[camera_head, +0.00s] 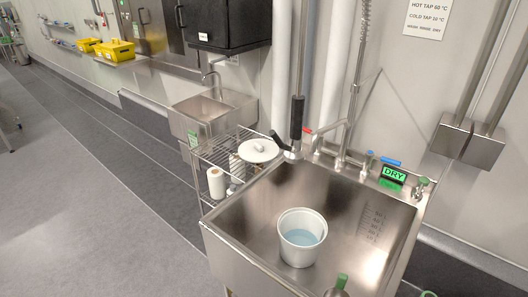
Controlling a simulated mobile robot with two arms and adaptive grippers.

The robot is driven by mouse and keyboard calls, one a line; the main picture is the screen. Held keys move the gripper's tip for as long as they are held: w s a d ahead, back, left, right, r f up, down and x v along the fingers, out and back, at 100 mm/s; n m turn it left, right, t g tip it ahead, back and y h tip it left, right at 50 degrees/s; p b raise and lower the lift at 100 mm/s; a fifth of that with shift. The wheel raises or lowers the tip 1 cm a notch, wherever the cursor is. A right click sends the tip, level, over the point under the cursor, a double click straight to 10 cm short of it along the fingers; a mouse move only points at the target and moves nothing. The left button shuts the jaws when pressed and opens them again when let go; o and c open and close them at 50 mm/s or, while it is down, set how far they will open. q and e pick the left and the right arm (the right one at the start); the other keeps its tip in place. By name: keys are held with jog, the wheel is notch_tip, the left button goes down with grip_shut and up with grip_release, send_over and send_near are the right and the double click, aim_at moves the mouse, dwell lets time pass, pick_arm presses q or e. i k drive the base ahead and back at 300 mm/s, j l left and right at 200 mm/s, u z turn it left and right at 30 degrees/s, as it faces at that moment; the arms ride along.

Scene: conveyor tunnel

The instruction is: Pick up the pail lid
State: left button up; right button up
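The pail lid (258,151) is a round white disc with a small knob on top. It lies at the top of the wire rack (215,150), left of the large sink and close to its back left corner. A white pail (301,251) stands upright and open in the sink basin, with pale blue liquid inside. Neither of my grippers shows in the head view.
The deep steel sink (255,240) fills the lower middle. A spray hose and taps (340,155) rise at its back, beside a green "DRY" sign (394,174). Paper rolls (216,183) stand lower in the rack. The grey floor (80,200) at left is clear.

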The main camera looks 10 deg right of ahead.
aim_at(254, 150)
jog(key=i+j+z, duration=0.15)
jog(key=z, duration=0.25)
jog(key=i+j+z, duration=0.15)
jog(key=z, duration=0.25)
jog(key=i+j+z, duration=0.1)
jog(key=j+z, duration=0.3)
jog(key=i+j+z, duration=0.15)
jog(key=j, duration=0.4)
jog(key=i+j+z, duration=0.15)
jog(key=j, duration=0.4)
jog(key=i+j+z, duration=0.15)
jog(key=j, duration=0.4)
jog(key=j+z, duration=0.1)
jog(key=j, duration=0.45)
